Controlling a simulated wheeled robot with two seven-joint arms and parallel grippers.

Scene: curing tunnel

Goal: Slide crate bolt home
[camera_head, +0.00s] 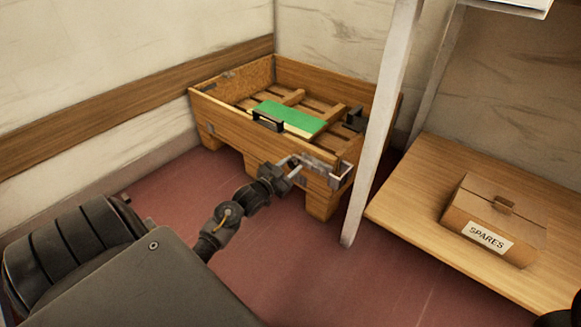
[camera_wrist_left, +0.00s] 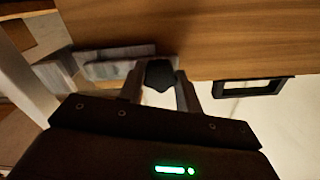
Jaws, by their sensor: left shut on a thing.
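The wooden crate (camera_head: 231,116) stands on the floor against the back corner. Its metal bolt (camera_head: 319,164) is on the front wall near the right corner, beside a pale metal bracket (camera_head: 342,176). My left gripper (camera_head: 293,166) reaches it from the front left. In the left wrist view, the left gripper (camera_wrist_left: 160,82) is shut on a dark knob (camera_wrist_left: 160,73), with the grey bolt metalwork (camera_wrist_left: 115,66) just left of it. The fingers partly hide the knob, and I cannot tell how far the bolt sits in its bracket. My right gripper is not in view.
A green panel (camera_head: 290,114) with a dark handle lies in the crate. A white post (camera_head: 374,135) rises close to the crate's right corner. A cardboard SPARES box (camera_head: 495,215) sits on a wooden surface (camera_head: 420,205) at right. Red floor (camera_head: 300,240) lies open in front.

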